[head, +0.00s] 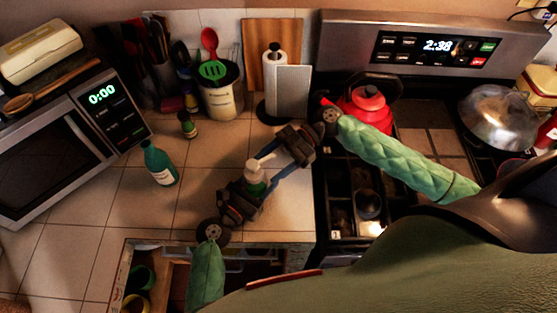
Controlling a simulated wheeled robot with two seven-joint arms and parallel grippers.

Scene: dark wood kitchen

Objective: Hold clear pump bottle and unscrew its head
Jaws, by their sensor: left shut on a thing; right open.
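The clear pump bottle (256,188) has a white pump head (257,164) with its nozzle pointing up and to the right. It is over the tiled counter near its front edge. My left gripper (250,193) is shut on the bottle's body and hides much of it. My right gripper (275,168) is open, reaching in from the upper right. Its fingers are close to the pump head; I cannot tell whether they touch it. The bottle's base is hidden.
A teal bottle (159,164) and a small dark bottle (187,125) stand to the left. A utensil crock (221,98) and paper towel holder (274,85) stand behind. The stove with a red kettle (368,108) is right. A drawer (118,280) is open below the counter.

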